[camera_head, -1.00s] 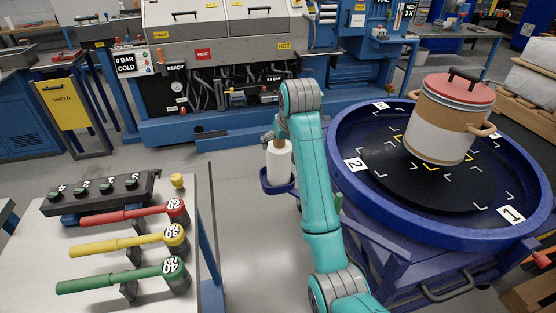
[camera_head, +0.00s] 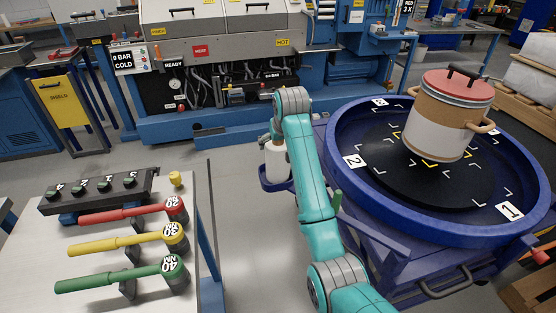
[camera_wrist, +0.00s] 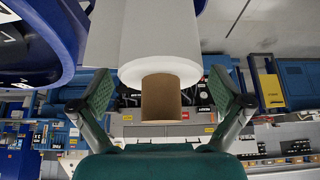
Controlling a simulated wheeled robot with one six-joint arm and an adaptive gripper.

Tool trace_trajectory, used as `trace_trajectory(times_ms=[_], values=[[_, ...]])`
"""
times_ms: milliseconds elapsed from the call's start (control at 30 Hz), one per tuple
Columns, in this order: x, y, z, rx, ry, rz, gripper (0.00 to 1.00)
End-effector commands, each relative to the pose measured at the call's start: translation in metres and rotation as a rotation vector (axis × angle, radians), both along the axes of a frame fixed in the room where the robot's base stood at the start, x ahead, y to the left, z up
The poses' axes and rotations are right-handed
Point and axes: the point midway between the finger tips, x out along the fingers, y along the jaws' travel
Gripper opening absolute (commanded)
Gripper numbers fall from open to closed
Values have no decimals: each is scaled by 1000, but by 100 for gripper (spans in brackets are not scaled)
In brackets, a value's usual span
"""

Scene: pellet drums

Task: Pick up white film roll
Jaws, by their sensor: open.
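The white film roll (camera_head: 276,168) stands upright in a small blue holder (camera_head: 268,186) on the left side of the round blue table. My gripper (camera_head: 268,138) is at the roll's top end, and my arm hides part of the roll. In the wrist view the white roll (camera_wrist: 158,45) comes in from the top, with its brown core (camera_wrist: 161,98) sticking out toward my palm. My open gripper (camera_wrist: 161,90) has one finger on each side of the core, with gaps on both sides. No contact shows.
The round blue table (camera_head: 347,190) carries a brown and white drum with a red lid (camera_head: 445,110). A white bench (camera_head: 75,240) with red, yellow and green torque tools is at the left. A blue machine (camera_head: 220,122) stands behind. Grey floor is clear between bench and table.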

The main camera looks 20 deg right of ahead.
Motion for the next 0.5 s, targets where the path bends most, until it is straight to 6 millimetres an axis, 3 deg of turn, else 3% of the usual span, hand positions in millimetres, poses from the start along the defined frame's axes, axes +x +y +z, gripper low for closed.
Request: trace_trajectory(times_ms=[100,367,400,500], values=[[6,0,-10,0,1,0,100],[7,1,-13,0,-1,0,100],[7,1,-13,0,-1,0,98],[7,1,-13,0,-1,0,72]])
